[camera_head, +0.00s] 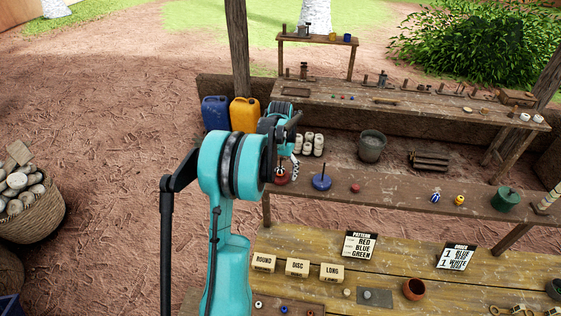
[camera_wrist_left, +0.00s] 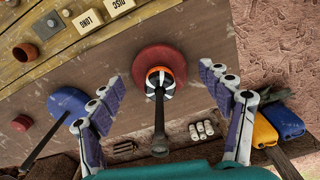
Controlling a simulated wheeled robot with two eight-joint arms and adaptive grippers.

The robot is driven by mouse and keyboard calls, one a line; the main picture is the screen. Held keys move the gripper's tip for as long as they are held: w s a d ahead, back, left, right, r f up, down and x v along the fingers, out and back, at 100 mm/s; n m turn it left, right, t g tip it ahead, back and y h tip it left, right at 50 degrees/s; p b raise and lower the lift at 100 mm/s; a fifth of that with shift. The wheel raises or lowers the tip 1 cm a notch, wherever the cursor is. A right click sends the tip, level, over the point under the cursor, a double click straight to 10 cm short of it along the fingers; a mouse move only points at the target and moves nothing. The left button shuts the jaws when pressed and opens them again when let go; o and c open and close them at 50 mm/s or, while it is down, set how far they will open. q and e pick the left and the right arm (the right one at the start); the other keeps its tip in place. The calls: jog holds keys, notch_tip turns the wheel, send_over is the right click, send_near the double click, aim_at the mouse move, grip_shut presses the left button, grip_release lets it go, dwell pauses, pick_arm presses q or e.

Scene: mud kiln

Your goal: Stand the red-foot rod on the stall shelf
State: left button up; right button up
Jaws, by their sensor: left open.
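The red-foot rod (camera_wrist_left: 160,118) stands on the narrow plank, its round red foot (camera_wrist_left: 150,58) flat on the wood. Striped beads in orange, black and white (camera_wrist_left: 168,78) sit low on the rod, against the foot. My left gripper (camera_wrist_left: 160,80) is open, with one finger on each side of the rod and a gap on both sides. In the head view the red foot (camera_head: 282,178) shows just below my left gripper (camera_head: 289,166), which hides most of the rod. A raised wooden shelf (camera_head: 325,41) with small items stands at the back. My right gripper is out of view.
A blue-foot rod (camera_head: 321,182) stands close by on the plank, with a red disc (camera_head: 355,188) farther right. Blue (camera_head: 215,113) and yellow (camera_head: 245,114) cans stand at the back left.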

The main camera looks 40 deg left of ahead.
pick_arm(q)
notch_tip(320, 180, up, 12)
jog(key=shift+d+f+b, duration=0.1)
jog(key=shift+f+b, duration=0.1)
jog(key=shift+b, duration=0.4)
jog(key=s+d+r+m+t, duration=0.15)
jog(key=s+d, duration=0.25)
jog(key=d, duration=0.5)
jog(key=s+d+r+t, duration=0.2)
jog(key=s+d, duration=0.2)
jog(key=d, duration=0.4)
jog(key=s+d+f+m+t, duration=0.1)
jog(key=s+d+f+t, duration=0.1)
jog(key=s+d, duration=0.3)
jog(key=s+d+f+m+t, duration=0.1)
jog(key=s+d+f, duration=0.3)
jog(key=s+d, duration=0.2)
jog(key=shift+s+d+f+t, duration=0.2)
jog(key=shift+s+f+t, duration=0.1)
jog(key=shift+s+t, duration=0.1)
jog(key=shift+f, duration=0.1)
notch_tip(320, 180, down, 32)
jog(key=b, duration=3.2)
jog(key=shift+f+b, duration=0.15)
jog(key=shift+b, duration=0.15)
